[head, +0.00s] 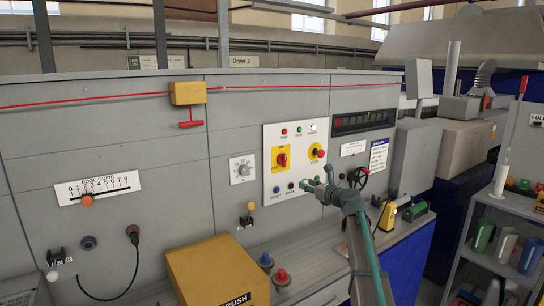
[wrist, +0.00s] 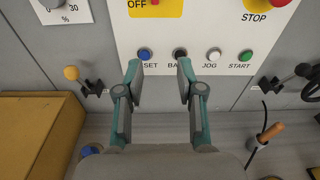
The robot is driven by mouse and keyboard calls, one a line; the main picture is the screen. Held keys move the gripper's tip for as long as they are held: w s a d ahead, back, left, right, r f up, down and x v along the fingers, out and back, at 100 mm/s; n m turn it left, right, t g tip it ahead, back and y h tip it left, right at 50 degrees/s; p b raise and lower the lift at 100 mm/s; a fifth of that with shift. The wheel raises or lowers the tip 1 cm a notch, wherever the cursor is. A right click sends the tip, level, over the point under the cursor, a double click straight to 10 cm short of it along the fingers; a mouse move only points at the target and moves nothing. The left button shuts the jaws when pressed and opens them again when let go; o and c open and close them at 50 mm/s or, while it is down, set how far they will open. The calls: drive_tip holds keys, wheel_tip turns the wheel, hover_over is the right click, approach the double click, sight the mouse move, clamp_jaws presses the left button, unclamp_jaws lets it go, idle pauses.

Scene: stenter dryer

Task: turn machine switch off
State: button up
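The machine switch (head: 282,159) is a red rotary handle on a yellow plate, on the white control panel (head: 294,190). In the wrist view only the lower edge of its yellow plate (wrist: 168,9) shows at the top, with the word OFF and a bit of red; most of the switch is cut off. I cannot tell which position it is turned to. My gripper (wrist: 159,72) is open and empty, its fingers apart below the row of buttons. In the head view my gripper (head: 318,184) is at the panel's lower right, below and right of the switch.
A red stop button (head: 318,153) on yellow sits right of the switch. Blue, black, white and green buttons line the panel's bottom. A grey dial (head: 242,168) is to the left, a handwheel (head: 358,178) to the right. A yellow box (head: 215,270) stands on the ledge below.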

drive_tip(key=y, duration=0.1)
approach(286, 157)
drive_tip(key=shift+t, duration=0.3)
drive_tip(key=p+x, duration=0.3)
drive_tip(key=x, duration=0.5)
drive_tip(key=shift+a+f+p, duration=0.1)
drive_tip(key=shift+f+p, duration=0.05)
drive_tip(key=shift+p, duration=0.25)
drive_tip(key=shift+w+a+f, duration=0.1)
drive_tip(key=shift+w+a, duration=0.15)
drive_tip(key=shift+c, duration=0.3)
clamp_jaws()
